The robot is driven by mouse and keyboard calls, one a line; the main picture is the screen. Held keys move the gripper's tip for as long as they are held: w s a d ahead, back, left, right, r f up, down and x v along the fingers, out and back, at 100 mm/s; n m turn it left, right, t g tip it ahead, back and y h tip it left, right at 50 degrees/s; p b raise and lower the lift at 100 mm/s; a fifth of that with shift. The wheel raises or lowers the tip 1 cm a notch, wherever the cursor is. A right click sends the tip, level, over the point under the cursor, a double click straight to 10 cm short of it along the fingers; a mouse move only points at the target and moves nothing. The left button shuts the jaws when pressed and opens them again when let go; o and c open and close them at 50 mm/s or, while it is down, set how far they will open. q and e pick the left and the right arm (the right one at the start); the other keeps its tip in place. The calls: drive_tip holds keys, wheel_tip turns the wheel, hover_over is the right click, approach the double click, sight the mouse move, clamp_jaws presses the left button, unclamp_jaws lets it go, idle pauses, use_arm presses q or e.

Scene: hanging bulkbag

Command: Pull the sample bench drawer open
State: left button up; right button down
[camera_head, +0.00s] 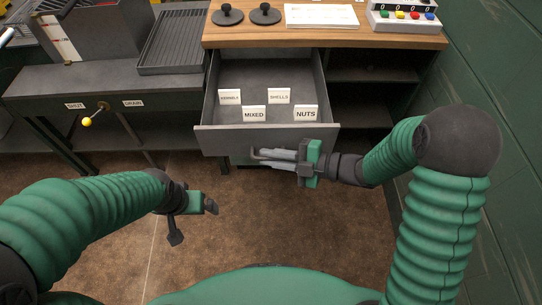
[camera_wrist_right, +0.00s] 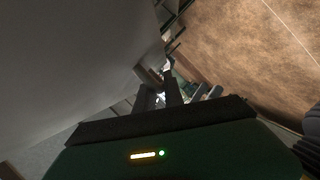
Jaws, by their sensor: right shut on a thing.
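The sample bench drawer (camera_head: 265,97) is pulled well out from under the wooden bench top in the head view. Its grey front panel (camera_head: 262,139) faces me. Inside stand small white signs reading MIXED (camera_head: 254,113), NUTS (camera_head: 306,113), SHELLS (camera_head: 279,95) and another. My right gripper (camera_head: 268,158) is at the lower front of the drawer, shut on what looks like its handle, which the fingers largely hide. In the right wrist view the fingers (camera_wrist_right: 158,95) reach forward beside a large grey surface.
The bench top (camera_head: 225,36) bears black round weights (camera_head: 265,13), a white sheet (camera_head: 321,16) and a box with coloured buttons (camera_head: 404,15). Open shelves (camera_head: 372,70) lie right of the drawer. A dark table with a yellow-knobbed lever (camera_head: 87,122) stands left. A green wall (camera_head: 495,80) bounds the right.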

drive_tip(key=shift+f, duration=0.25)
drive_tip(key=c, duration=1.8)
unclamp_jaws()
drive_tip(key=shift+o, duration=0.2)
drive_tip(key=shift+w, duration=0.1)
drive_tip(key=shift+r, duration=0.1)
drive_tip(key=shift+d+r, duration=0.1)
drive_tip(key=shift+d, duration=0.05)
drive_tip(key=p+v, duration=0.4)
drive_tip(key=v, duration=1.2)
drive_tip(key=shift+d, duration=0.3)
